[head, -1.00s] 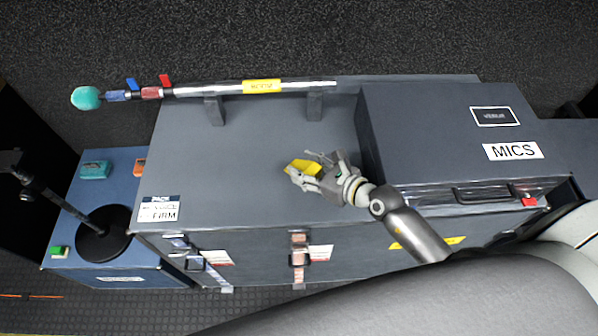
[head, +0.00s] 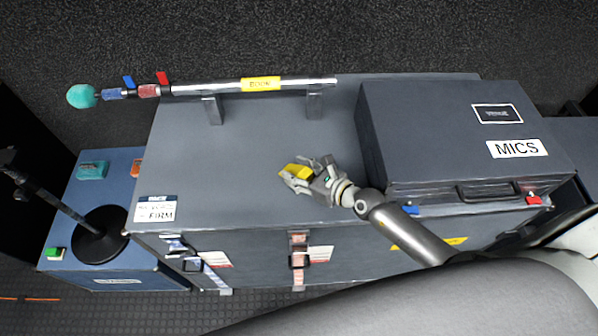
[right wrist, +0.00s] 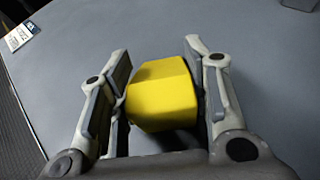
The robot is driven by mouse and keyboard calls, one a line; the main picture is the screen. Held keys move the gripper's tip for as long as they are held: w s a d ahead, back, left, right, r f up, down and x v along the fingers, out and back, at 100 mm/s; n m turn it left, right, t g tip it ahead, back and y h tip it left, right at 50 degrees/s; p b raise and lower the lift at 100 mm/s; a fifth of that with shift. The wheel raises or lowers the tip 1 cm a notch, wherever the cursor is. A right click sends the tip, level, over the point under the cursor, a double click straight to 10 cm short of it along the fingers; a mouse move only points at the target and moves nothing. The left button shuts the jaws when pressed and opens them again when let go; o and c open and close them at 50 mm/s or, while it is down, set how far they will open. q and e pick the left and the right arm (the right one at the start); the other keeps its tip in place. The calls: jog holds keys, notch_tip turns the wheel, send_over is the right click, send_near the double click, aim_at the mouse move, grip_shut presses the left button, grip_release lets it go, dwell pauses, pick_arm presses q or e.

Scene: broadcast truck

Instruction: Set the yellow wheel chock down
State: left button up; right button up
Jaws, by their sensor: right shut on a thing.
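The yellow wheel chock (head: 299,171) is held between the fingers of my right gripper (head: 296,177), over the top of the large grey case (head: 200,170). In the right wrist view the chock (right wrist: 162,95) sits between both finger pads of the gripper (right wrist: 165,90). The grey case top (right wrist: 270,75) shows beyond it. I cannot tell whether the chock touches the case top. My left gripper is not in view.
A dark MICS case (head: 440,140) stands right of the gripper. A boom pole (head: 220,88) rests on supports along the back edge. A PACK FIRM label (head: 155,209) is at the front left corner. The case top left of the chock is clear.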

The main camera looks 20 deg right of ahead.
jog(key=o, duration=1.1)
jog(key=shift+f, duration=0.15)
jog(key=shift+c, duration=0.2)
jog(key=shift+s+r, duration=0.1)
jog(key=shift+r, duration=0.15)
jog(key=v, duration=1)
jog(key=shift+s+d, duration=0.2)
jog(key=shift+s+d+r, duration=0.3)
jog(key=shift+s, duration=0.2)
jog(key=shift+s+f, duration=0.1)
